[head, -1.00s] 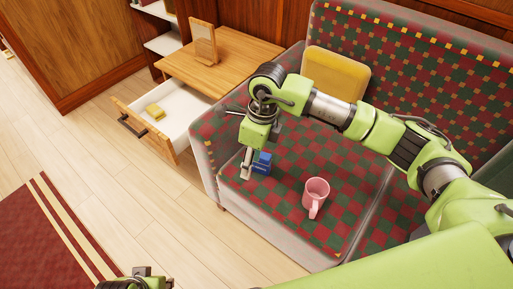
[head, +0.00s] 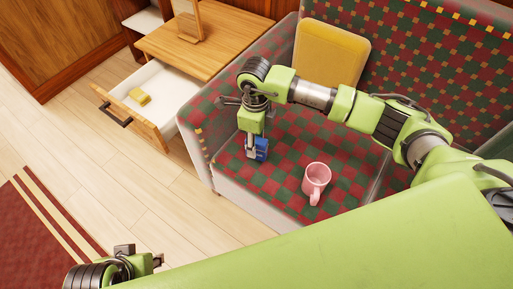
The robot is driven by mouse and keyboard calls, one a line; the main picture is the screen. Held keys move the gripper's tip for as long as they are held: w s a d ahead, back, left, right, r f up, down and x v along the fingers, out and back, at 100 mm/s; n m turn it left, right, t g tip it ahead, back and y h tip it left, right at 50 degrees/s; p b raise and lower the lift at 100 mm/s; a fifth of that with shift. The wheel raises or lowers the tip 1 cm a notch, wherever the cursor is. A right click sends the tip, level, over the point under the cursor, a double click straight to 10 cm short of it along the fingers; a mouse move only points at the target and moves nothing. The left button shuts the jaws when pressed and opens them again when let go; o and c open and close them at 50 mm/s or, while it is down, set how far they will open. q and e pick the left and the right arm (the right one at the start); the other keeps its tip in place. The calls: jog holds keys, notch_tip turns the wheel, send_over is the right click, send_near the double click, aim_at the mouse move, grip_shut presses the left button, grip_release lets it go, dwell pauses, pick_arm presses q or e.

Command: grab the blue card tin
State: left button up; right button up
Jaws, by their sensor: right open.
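The blue card tin (head: 262,149) stands on the checked seat of the sofa, near its left armrest. My right gripper (head: 251,152) points down right at the tin and covers its left part. Its jaws are open; whether the tin lies between the fingers or just behind them I cannot tell. Part of my left arm shows at the bottom left, near a dark wrist piece; its fingertips cannot be made out.
A pink mug (head: 316,181) stands on the seat to the right of the tin. A yellow cushion (head: 330,52) leans on the backrest. An open drawer (head: 165,82) holding a yellow block (head: 139,97) juts out left of the sofa, below a wooden tabletop (head: 215,45).

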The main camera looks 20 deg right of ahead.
aim_at(257, 149)
notch_tip(257, 149, down, 5)
jog(key=shift+d+r+b, duration=0.15)
jog(key=shift+r+b, duration=0.05)
jog(key=shift+b, duration=0.25)
jog(key=shift+w+r, duration=0.1)
grip_shut()
